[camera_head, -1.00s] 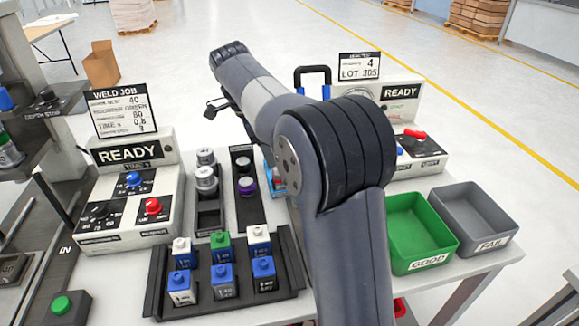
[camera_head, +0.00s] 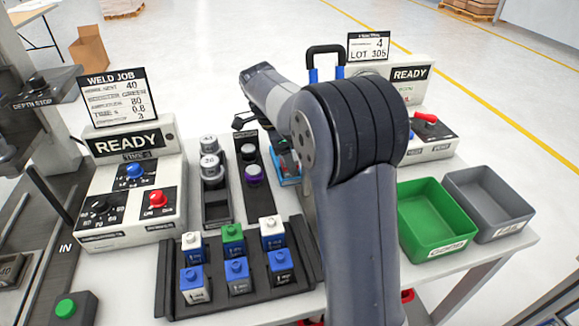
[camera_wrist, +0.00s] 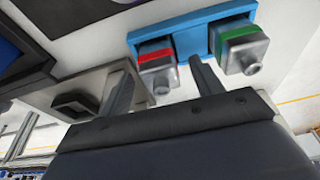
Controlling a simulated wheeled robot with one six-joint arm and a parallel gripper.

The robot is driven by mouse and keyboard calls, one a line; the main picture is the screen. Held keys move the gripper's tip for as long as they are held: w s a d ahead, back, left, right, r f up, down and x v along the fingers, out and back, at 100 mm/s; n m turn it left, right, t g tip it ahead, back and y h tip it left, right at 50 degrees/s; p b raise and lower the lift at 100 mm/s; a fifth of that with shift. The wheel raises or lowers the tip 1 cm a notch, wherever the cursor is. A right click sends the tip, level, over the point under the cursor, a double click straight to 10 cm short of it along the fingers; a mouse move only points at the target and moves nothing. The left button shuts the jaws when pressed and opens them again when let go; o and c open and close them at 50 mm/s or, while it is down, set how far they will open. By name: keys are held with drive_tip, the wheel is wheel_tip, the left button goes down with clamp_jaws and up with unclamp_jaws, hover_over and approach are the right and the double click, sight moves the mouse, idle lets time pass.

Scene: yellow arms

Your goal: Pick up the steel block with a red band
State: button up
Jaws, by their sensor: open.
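The steel block with a red band (camera_wrist: 157,72) sits in a bright blue holder (camera_wrist: 187,31) in the wrist view. Beside it on the right, a steel block with a green band (camera_wrist: 241,51) sits in the same holder. My gripper (camera_wrist: 163,82) is open. Its two fingers reach toward the holder, and the red-banded block shows between them in the picture. Nothing is held. I cannot tell the exact gap between the fingers and the block. In the head view, my arm hides most of the blue holder (camera_head: 291,181) and my fingers.
A black rack of blue, white and green blocks (camera_head: 237,265) stands in front. Dark holders with grey and purple-ringed knobs lie left of the blue holder. The weld panel (camera_head: 133,190) is at left. A green bin (camera_head: 436,222) and a grey bin (camera_head: 488,204) are at right.

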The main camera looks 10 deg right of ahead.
drive_tip(key=shift+d+f, duration=0.15)
drive_tip(key=shift+f, duration=0.4)
drive_tip(key=shift+r, duration=0.1)
clamp_jaws()
